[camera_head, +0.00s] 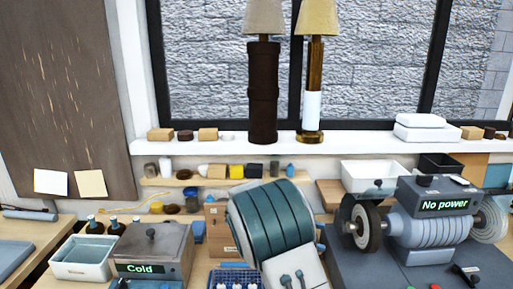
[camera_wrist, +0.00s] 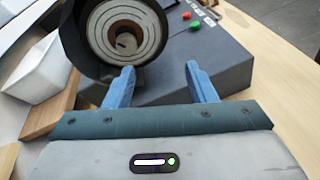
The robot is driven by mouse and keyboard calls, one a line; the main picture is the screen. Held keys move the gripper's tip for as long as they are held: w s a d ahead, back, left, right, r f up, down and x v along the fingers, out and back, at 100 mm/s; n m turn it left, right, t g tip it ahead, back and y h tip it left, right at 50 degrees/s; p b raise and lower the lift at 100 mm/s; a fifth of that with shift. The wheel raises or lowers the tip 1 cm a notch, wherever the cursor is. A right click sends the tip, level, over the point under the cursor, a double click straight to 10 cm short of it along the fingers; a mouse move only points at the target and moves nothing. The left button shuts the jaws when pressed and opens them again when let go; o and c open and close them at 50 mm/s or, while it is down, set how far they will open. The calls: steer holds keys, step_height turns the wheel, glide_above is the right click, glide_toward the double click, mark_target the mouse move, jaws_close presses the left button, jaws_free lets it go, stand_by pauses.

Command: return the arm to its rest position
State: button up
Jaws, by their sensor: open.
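My gripper (camera_wrist: 159,68) shows in the wrist view with its two blue fingers wide apart and nothing between them. It points towards a round wheel (camera_wrist: 124,38) in a dark guard, on a dark grey machine base (camera_wrist: 222,62). I cannot tell whether the fingers touch the base. In the head view, the teal and grey part of my arm (camera_head: 272,225) rises at the bottom middle, left of the grinder (camera_head: 432,222). The fingers are hidden in that view.
The grinder's display reads "No power". A box (camera_head: 152,250) reading "Cold" stands at the left. A white tray (camera_head: 374,178) and a black tray (camera_head: 440,163) are behind the grinder. Two lamps (camera_head: 263,90) (camera_head: 314,90) stand on the windowsill (camera_head: 220,145). Small parts crowd the bench behind my arm.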

steer(key=s+d+r+m+y, duration=0.1)
steer(key=s+d+m+y, duration=0.1)
steer(key=s+y, duration=0.25)
steer(key=s+d+r+m+y, duration=0.1)
steer(key=s+d+m+y, duration=0.15)
steer(key=s, duration=0.35)
steer(key=s+a+m+t+y, duration=0.2)
steer(key=s+a+m+y, duration=0.1)
steer(key=s, duration=0.4)
steer(key=s+a+r+m+t+y, duration=0.1)
steer(key=s+a+m+t+y, duration=0.2)
steer(key=s+m+y, duration=0.2)
steer(key=shift+s+m, duration=0.35)
steer(key=shift+s, duration=1)
